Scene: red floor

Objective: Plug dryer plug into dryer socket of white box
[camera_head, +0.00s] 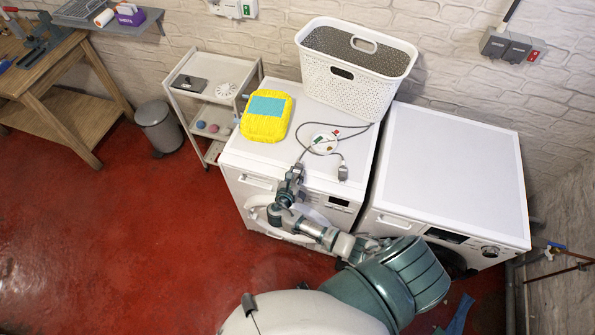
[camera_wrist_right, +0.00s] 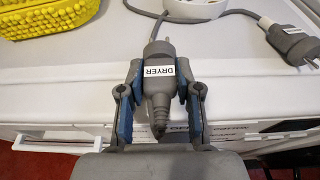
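My right gripper (camera_head: 297,172) is over the front edge of the left white machine. In the right wrist view its fingers (camera_wrist_right: 160,75) are closed on both sides of a grey plug (camera_wrist_right: 158,92) with a "DRYER" label, its prongs pointing away from the wrist. A second grey plug (camera_head: 343,173) lies on the machine top and shows at right in the wrist view (camera_wrist_right: 293,42). My left gripper is not in view.
The right machine (camera_head: 450,150) has a clear top. Grey wall sockets (camera_head: 512,46) are at upper right.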

